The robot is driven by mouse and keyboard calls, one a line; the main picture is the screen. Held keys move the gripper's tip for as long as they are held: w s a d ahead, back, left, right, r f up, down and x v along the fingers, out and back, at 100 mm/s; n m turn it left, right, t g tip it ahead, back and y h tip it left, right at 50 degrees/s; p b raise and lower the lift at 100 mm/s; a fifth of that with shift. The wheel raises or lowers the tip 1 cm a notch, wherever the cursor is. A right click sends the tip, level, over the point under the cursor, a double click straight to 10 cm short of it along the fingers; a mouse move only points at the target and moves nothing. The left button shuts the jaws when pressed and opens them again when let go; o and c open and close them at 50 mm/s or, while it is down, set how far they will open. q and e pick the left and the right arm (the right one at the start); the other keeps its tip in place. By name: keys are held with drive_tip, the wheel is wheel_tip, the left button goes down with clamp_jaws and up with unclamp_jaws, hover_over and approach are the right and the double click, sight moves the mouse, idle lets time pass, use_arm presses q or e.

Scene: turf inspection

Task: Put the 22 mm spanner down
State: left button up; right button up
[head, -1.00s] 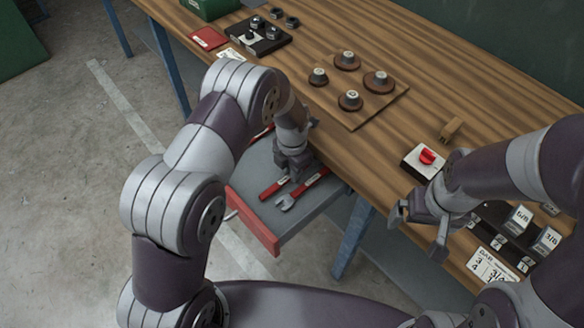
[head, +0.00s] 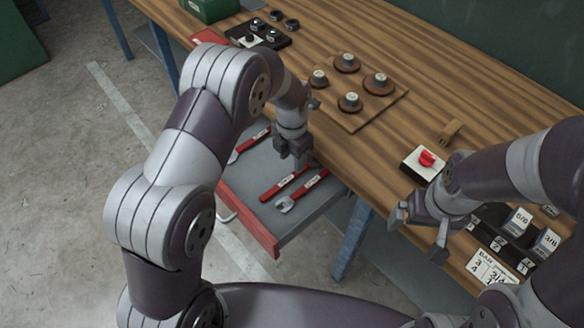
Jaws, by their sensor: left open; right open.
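Several red-handled spanners lie in the open grey drawer with a red front (head: 247,222) under the bench. One spanner (head: 303,190) lies at the right with its silver open jaw toward the front. A second red handle (head: 284,184) lies just left of it. A third spanner (head: 250,145) lies further back at the left. I cannot read which is the 22 mm one. My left gripper (head: 293,158) is open and empty above the drawer, over the back ends of the handles. My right gripper (head: 421,232) is open and empty at the bench's front edge.
A green box (head: 208,8) stands at the far end.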

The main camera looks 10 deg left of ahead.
use_arm(q)
drive_tip(key=s+a+r+m, duration=0.3)
drive_tip(key=s+r+m, duration=0.1)
drive_tip(key=r+m, duration=0.4)
drive_tip(key=s+a+r+m, duration=0.1)
drive_tip(key=s+a+m, duration=0.1)
drive_tip(key=s+m, duration=0.5)
drive_tip(key=s+a+r+m+t, duration=0.1)
drive_tip(key=s+a+m, duration=0.2)
drive_tip(key=s+m, duration=0.4)
drive_tip(key=m, duration=0.6)
drive_tip(key=shift+s+a+m, duration=0.25)
drive_tip(key=shift+a+m, duration=0.05)
drive_tip(key=shift+a, duration=0.05)
